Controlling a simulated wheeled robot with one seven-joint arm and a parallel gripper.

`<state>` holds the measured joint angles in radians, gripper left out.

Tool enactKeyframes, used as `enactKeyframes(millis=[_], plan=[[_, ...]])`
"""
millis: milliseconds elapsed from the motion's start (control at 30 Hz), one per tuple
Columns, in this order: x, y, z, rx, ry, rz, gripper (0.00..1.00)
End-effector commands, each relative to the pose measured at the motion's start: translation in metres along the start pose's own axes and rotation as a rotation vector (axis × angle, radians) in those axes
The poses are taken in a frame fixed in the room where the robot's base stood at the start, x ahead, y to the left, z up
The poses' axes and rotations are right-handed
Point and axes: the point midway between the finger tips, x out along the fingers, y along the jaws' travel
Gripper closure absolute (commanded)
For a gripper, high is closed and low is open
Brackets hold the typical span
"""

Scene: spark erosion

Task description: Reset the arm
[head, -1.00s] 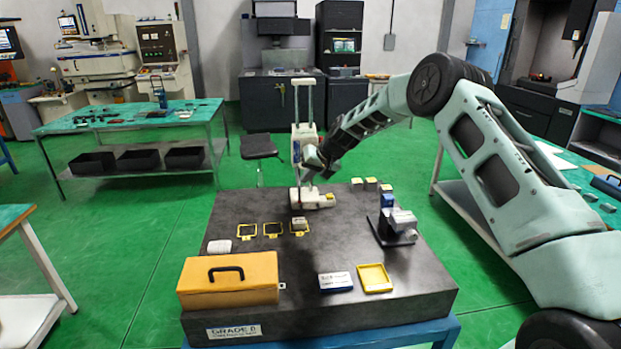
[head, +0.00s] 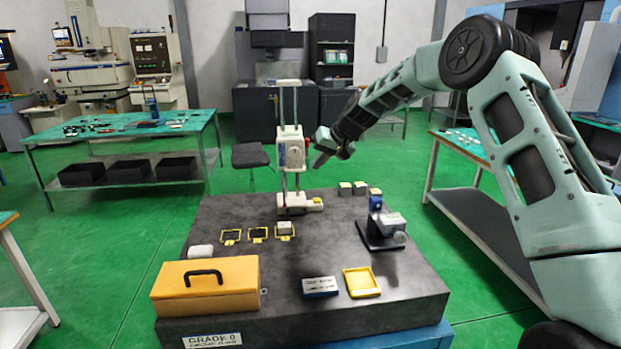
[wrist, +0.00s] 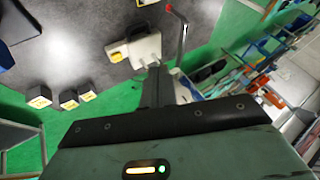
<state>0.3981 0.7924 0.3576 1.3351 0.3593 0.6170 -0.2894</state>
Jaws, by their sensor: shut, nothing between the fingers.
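My gripper (head: 319,162) is above the back of the dark granite plate (head: 325,237) in the head view, just right of the white height gauge (head: 291,150). A small gap seems to lie between them. Its fingers are together and empty. In the wrist view my gripper (wrist: 158,75) points towards the gauge's white base (wrist: 146,48). My arm reaches in from the right, bent high at the elbow.
On the plate are an orange case (head: 208,287), a blue-white box (head: 320,288), a yellow tray (head: 361,282), a grey fixture (head: 383,230), and several small blocks (head: 360,188). A green-topped bench (head: 120,124) stands left; another bench (head: 468,146) stands right.

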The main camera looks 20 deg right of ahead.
Motion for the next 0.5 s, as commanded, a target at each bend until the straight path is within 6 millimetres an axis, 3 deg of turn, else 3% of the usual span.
enactKeyframes(millis=[200,400,500], plan=[[-0.021,0.001,0.0,0.001,0.001,0.0,1.0],[-0.025,0.0,0.0,0.001,-0.001,-0.001,1.0],[-0.022,-0.018,0.012,-0.021,-0.024,-0.004,1.0]])
